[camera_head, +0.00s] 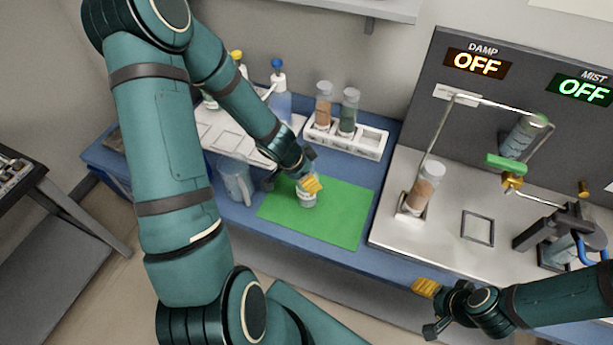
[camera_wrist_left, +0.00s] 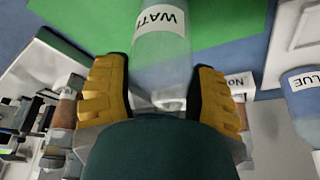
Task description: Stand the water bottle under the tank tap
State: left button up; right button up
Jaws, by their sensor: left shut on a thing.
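The water bottle (camera_wrist_left: 163,62), clear with a white label reading "WAT…", is between the yellow fingers of my left gripper (camera_wrist_left: 160,88) in the left wrist view. In the head view my left gripper (camera_head: 310,184) is shut on the bottle (camera_head: 307,200) over the green mat; whether its base touches the mat I cannot tell. A brass tap (camera_head: 512,182) with a green handle (camera_head: 507,165) sits below a clear tank (camera_head: 522,137) on the right-hand station. A square outline (camera_head: 478,228) is marked on the bench near it. My right gripper (camera_head: 425,288) is at the bench's front edge, its opening unclear.
The green mat (camera_head: 345,222) is otherwise clear. A clear jug (camera_head: 235,180) stands left of it. A white rack (camera_head: 372,143) with tubes is behind. A tube with brown grains (camera_head: 420,192) stands on the station's left side. A black clamp device (camera_head: 550,235) stands at right.

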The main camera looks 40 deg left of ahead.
pick_arm(q)
jog(key=o, duration=1.1)
jog(key=p+v, duration=0.8)
jog(key=v, duration=0.4)
jog(key=shift+r, duration=0.15)
